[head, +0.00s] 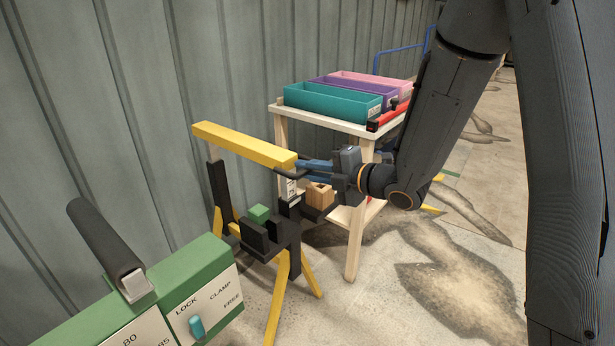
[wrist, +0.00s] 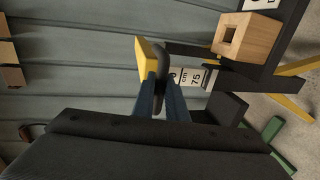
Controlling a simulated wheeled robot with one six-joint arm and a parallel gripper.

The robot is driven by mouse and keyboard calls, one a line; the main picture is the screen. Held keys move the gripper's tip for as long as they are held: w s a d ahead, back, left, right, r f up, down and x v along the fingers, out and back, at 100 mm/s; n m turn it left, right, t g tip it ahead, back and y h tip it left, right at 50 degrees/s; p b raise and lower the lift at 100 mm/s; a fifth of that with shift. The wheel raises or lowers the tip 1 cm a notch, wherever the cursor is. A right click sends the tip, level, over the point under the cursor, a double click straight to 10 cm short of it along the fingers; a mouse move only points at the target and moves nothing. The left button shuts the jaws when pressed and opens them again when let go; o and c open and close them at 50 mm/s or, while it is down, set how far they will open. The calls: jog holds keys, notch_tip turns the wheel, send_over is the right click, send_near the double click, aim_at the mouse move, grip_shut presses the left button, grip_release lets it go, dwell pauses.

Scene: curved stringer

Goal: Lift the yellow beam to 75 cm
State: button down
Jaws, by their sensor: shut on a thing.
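The yellow beam (head: 240,145) lies nearly level above a stand with black uprights and yellow legs, its near end at my gripper. My gripper (head: 303,168) has its blue fingers shut on a dark handle (wrist: 160,62) at the beam's end. In the wrist view the yellow beam (wrist: 147,58) shows just left of the handle. A white scale label (wrist: 194,78) marked "75" and "cm" is beside the fingers; its exact reading against the beam cannot be told. The stand's black upright (head: 219,190) is under the far part of the beam.
A wooden block with a square hole (head: 319,195) and a green block (head: 260,214) sit low at the stand. A pale wooden table (head: 352,129) holds teal, purple and pink trays behind. A green panel (head: 190,272) with a black lever and lock, clamp and free markings stands front left.

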jog(key=shift+r, duration=0.65)
jog(key=c, duration=1.8)
grip_release()
jog(key=shift+f, duration=0.1)
jog(key=shift+o, duration=0.2)
jog(key=shift+d, duration=0.1)
jog(key=p+v, duration=0.1)
jog(key=v, duration=0.6)
jog(key=shift+s+d, duration=0.2)
jog(key=shift+d, duration=0.1)
